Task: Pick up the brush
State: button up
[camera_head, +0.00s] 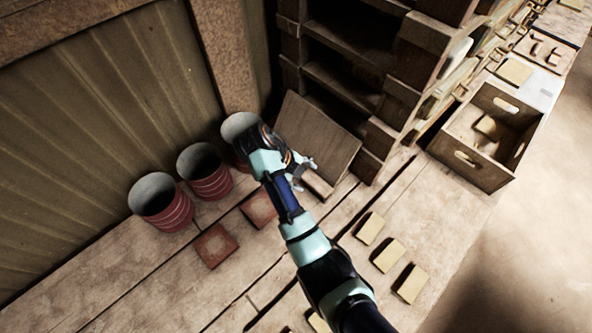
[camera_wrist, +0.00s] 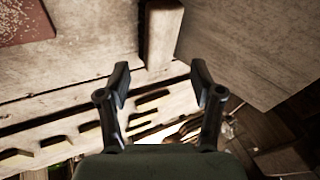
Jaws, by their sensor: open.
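My gripper (camera_head: 302,170) is above the wooden bench near the leaning board. In the wrist view its two fingers (camera_wrist: 160,80) are spread apart with nothing between the tips. A small pale wooden block (camera_head: 318,184) lies on the bench just beyond the gripper. It also shows in the wrist view (camera_wrist: 163,32), ahead of the gap between the fingers and apart from them. It may be the brush, but no bristles show, so I cannot tell. No other thing in view is clearly a brush. My arm hides part of the bench.
Red buckets (camera_head: 207,182) stand along the left wall. A board (camera_head: 316,140) leans behind the block. Red tiles (camera_head: 215,246) and yellowish tiles (camera_head: 388,256) lie on the bench (camera_head: 135,270). A wooden crate (camera_head: 472,166) stands at right beside wooden shelving (camera_head: 412,85).

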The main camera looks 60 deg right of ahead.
aim_at(314, 183)
jog(key=b+x, duration=0.2)
jog(key=x, duration=0.1)
jog(key=shift+a+b, duration=0.25)
jog(key=shift+b, duration=0.15)
jog(key=shift+s, duration=0.2)
jog(key=b+x, duration=0.2)
jog(key=x, duration=0.1)
jog(key=b+x, duration=0.2)
jog(key=shift+w+d, duration=0.25)
jog(key=shift+w, duration=0.05)
jog(key=shift+f, duration=0.2)
jog(key=shift+c, duration=0.3)
jog(key=c, duration=0.8)
